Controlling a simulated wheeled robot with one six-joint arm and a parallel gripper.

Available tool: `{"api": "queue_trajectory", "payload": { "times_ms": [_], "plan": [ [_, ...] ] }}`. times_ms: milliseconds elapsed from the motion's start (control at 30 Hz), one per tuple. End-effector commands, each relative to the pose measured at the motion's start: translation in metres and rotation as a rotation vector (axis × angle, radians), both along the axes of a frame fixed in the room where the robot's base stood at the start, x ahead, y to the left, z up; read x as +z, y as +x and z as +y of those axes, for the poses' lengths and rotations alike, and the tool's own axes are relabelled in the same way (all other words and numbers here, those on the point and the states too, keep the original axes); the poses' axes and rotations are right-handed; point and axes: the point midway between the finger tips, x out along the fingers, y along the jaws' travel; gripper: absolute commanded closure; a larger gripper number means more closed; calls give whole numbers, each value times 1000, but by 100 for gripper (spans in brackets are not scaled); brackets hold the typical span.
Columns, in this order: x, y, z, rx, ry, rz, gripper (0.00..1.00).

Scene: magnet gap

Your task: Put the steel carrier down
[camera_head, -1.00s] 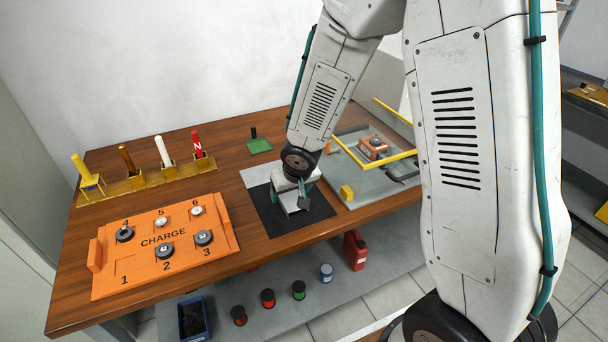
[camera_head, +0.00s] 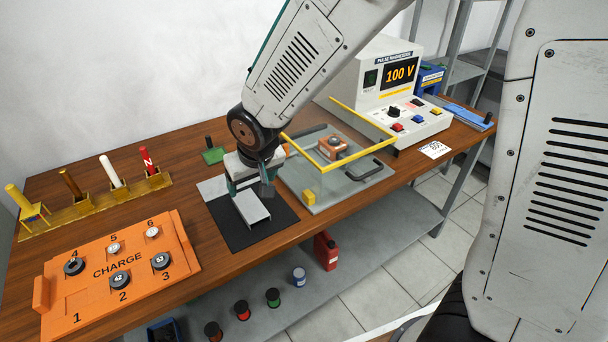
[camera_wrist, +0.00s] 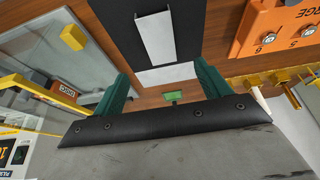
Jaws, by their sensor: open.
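The steel carrier (camera_head: 252,207) is a pale grey channel-shaped piece. It lies on the black mat (camera_head: 277,226) in the head view. It also shows at the top of the wrist view (camera_wrist: 155,35), flat on the mat and apart from the fingers. My gripper (camera_head: 252,180) is over the far end of the carrier in the head view. In the wrist view its two green fingers (camera_wrist: 162,85) are spread wide with nothing between them. The arm and gripper hide some of the table behind.
An orange CHARGE board (camera_head: 118,270) lies to the left, with a rack of upright rods (camera_head: 92,203) behind it. To the right are a grey plate (camera_head: 325,190) with a yellow frame (camera_head: 328,167) and a pulse magnetizer (camera_head: 390,90) reading 100 V.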

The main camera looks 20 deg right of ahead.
Motion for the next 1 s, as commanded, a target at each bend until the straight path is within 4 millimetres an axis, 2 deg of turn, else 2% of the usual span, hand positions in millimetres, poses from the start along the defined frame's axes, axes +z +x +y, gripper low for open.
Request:
{"api": "queue_trajectory", "payload": {
  "times_ms": [167,267,367,500,600,700,800,900,1000],
  "plan": [
    [4,-1,-4,-5,-2,-1,24],
    [21,-8,-23,-30,-13,6,24],
    [49,-26,-58,-74,-34,26,24],
    [91,-74,-114,-143,-61,80,24],
    [113,-116,-147,-184,-69,126,24],
    [129,-160,-170,-215,-66,172,24],
    [139,-200,-185,-234,-58,212,24],
    [144,-230,-192,-243,-48,245,24],
    [146,-248,-194,-246,-40,264,24]
  ]
}}
